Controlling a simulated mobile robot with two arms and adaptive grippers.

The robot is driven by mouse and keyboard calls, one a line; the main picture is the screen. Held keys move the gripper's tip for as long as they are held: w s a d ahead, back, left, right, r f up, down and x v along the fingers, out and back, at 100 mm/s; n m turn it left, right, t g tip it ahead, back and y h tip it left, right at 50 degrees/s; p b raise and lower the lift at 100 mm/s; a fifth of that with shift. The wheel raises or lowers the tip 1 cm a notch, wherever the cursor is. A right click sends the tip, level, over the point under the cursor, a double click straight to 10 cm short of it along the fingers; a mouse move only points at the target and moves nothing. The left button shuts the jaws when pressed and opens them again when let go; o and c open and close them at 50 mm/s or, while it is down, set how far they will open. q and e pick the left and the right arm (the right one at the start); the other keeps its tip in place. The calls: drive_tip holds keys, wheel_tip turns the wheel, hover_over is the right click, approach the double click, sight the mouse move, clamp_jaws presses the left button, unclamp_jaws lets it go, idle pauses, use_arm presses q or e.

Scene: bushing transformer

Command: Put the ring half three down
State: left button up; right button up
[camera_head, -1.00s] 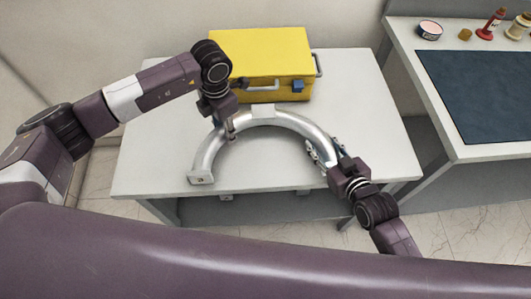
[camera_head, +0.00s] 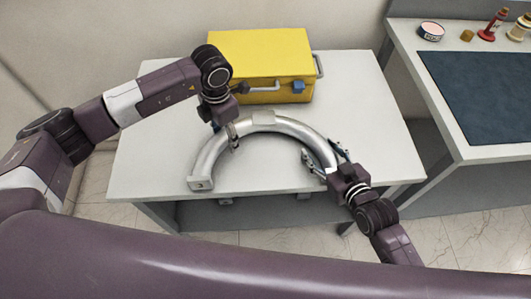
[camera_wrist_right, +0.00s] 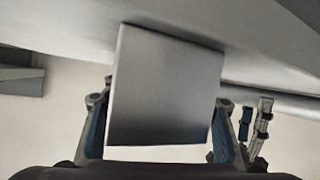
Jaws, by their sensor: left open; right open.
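The ring half (camera_head: 209,157) is a silvery half arch with flat end plates and a block at its top. It appears to lie on the white table (camera_head: 270,175), its ends toward me. My left gripper (camera_head: 227,136) is open at the arch's upper left, with a finger on its inner side. My right gripper (camera_head: 325,156) is open around the arch's right end, one finger on each side. The right end is partly hidden in the head view.
A yellow toolbox (camera_head: 258,56) stands at the table's back, close behind the arch and my left gripper. A second table with a dark mat (camera_head: 485,95) and small items is at the right. The white table's right side is clear.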

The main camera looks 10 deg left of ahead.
sight(332, 164)
drive_tip(key=shift+s+d, duration=0.15)
use_arm(q)
wheel_tip(332, 164, up, 12)
drive_tip(key=shift+s+d+f, duration=0.15)
drive_tip(key=shift+s+d, duration=0.05)
drive_tip(key=shift+d, duration=0.05)
use_arm(e)
drive_tip(key=v, duration=1.1)
drive_tip(key=shift+s+r, duration=0.25)
drive_tip(key=shift+r, duration=0.05)
drive_tip(key=shift+d, duration=0.1)
